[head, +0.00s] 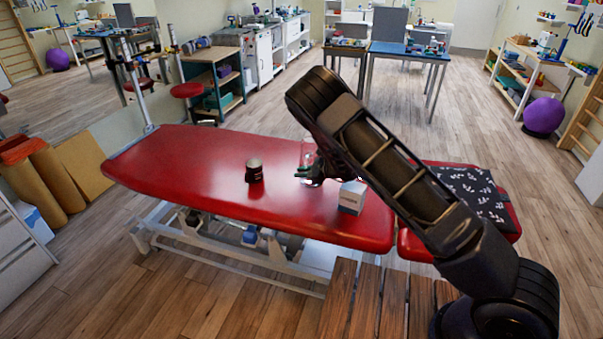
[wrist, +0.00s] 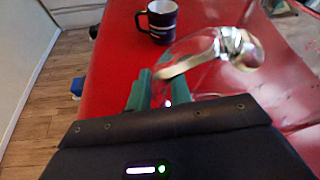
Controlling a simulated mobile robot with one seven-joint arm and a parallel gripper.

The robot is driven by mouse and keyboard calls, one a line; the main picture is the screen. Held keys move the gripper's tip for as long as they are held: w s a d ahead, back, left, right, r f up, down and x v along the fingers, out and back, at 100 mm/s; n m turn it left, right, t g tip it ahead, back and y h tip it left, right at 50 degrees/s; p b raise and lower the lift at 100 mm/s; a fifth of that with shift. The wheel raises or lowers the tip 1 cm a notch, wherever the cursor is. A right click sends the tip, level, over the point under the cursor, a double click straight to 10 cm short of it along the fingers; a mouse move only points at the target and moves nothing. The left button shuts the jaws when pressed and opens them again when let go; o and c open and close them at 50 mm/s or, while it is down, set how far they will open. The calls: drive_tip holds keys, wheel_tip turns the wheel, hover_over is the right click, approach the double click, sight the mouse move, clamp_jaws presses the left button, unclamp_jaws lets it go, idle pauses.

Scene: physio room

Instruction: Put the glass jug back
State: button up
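The glass jug (head: 307,152) is clear and hard to make out, at the right part of the red treatment table (head: 215,165). In the wrist view the jug (wrist: 205,52) has a shiny metal band and a metal top, and looks tilted in the picture. My gripper (head: 305,172) is right at the jug. In the wrist view its green fingertips (wrist: 172,98) overlap the clear glass. I cannot tell whether they press on it, or whether the jug rests on the table; the arm and the see-through glass hide the contact.
A dark mug (head: 254,171) with a light band stands left of the jug; it also shows in the wrist view (wrist: 160,22). A pale box (head: 352,197) stands close by on the right. A patterned dark cloth (head: 473,190) lies at the table's right end. The table's left half is clear.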

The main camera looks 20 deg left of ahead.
drive_tip(key=shift+o, duration=1)
drive_tip(key=shift+s, duration=0.1)
drive_tip(key=v, duration=1.2)
drive_tip(key=shift+r, duration=0.25)
